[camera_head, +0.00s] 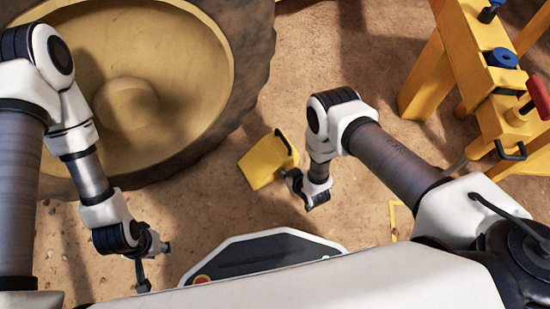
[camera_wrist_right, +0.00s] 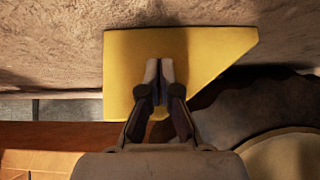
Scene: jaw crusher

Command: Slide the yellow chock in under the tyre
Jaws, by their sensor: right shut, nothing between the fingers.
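The yellow chock (camera_head: 263,164) lies on the sandy ground just right of the big tyre (camera_head: 250,62), with a small gap of ground between them. In the right wrist view the chock (camera_wrist_right: 205,62) has a slanted right edge, and the dark tyre (camera_wrist_right: 255,108) shows below and right of it. My right gripper (camera_head: 291,178) is at the chock's right side. Its fingertips (camera_wrist_right: 159,68) are together in front of the chock's face, with nothing between them; whether they touch it I cannot tell. My left gripper (camera_head: 155,267) hangs below the tyre, fingers apart and empty.
A yellow metal frame (camera_head: 480,70) with blue knobs and a red handle stands at the upper right. A dark panel with a pale rim (camera_head: 262,252) is at the bottom middle. Bare ground (camera_head: 340,230) lies between the chock and the frame.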

